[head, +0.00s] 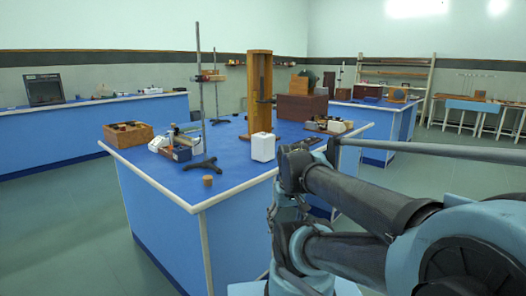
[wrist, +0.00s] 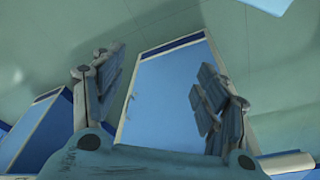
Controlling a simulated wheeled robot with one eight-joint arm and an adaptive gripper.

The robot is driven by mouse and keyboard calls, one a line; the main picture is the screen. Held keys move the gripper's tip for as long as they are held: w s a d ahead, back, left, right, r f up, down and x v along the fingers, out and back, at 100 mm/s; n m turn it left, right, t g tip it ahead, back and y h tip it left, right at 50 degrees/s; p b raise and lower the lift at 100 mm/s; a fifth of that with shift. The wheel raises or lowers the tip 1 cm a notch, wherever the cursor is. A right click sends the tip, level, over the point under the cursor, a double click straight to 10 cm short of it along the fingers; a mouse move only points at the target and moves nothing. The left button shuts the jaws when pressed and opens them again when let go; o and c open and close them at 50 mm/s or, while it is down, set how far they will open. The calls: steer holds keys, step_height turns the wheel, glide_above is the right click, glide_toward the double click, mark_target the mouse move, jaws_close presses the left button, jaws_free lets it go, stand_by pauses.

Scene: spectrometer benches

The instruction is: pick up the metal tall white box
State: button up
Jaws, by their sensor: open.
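The tall white box (head: 262,147) stands upright near the front right edge of the blue bench top (head: 226,180) in the head view. It looks like a small block with a narrower top. My gripper (wrist: 162,62) is open and empty in the wrist view, its two fingers well apart. A blue cabinet panel and green floor show behind them. The white box is not recognisable in the wrist view. In the head view my arm's end is just right of the box, apart from it as far as I can tell; the fingers are not clear there.
A tall wooden stand (head: 259,85) rises behind the box, and a metal rod stand (head: 200,150) is to its left. A small cork-coloured cylinder (head: 208,181) lies left in front. A wooden tray (head: 128,135) is farther left. Small apparatus (head: 328,125) is behind right.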

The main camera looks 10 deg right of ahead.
steer(key=o, duration=0.3)
steer(key=w+r+n, duration=0.1)
steer(key=w+r, duration=0.4)
steer(key=w, duration=0.1)
steer(key=w+r+n+y, duration=0.1)
steer(key=w+r, duration=0.4)
steer(key=w, duration=0.1)
steer(key=w+a+r+n+t+y, duration=0.1)
steer(key=w+r, duration=0.4)
steer(key=w, duration=0.1)
steer(key=shift+r, duration=0.35)
steer(key=n+t+y, duration=0.2)
steer(key=n, duration=0.2)
glide_toward(263, 134)
steer(key=x, duration=0.9)
steer(key=shift+s+f, duration=0.1)
steer(key=shift+s, duration=0.25)
steer(key=shift+x, duration=2.75)
steer(key=shift+s+f, duration=0.1)
steer(key=shift+s, duration=0.05)
steer(key=shift+c, duration=0.4)
steer(key=shift+s, duration=0.1)
steer(key=c, duration=1.4)
